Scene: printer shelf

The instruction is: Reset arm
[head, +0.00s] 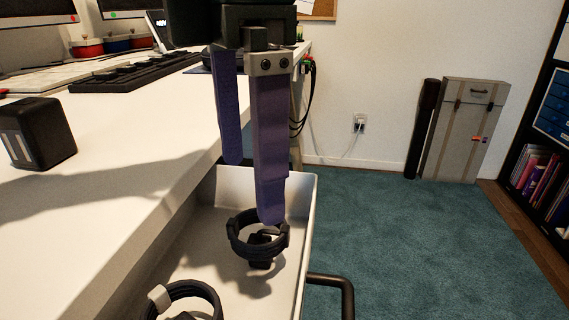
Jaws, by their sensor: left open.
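My left gripper (252,190) hangs down from the top middle of the head view, with two long purple fingers pointing downward. The fingers are apart with nothing between them. The gripper is over an open white drawer (306,210) beside the white desk. The tip of the nearer finger overlaps a coiled black cable (240,248) in the drawer; I cannot tell whether they touch. My right gripper is not in view.
A second coiled cable (213,296) lies in the drawer's near part. The drawer has a dark handle (345,290). The white desk (130,150) holds a black box (40,135) and a keyboard (135,72). Teal carpet (430,240) is clear to the right.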

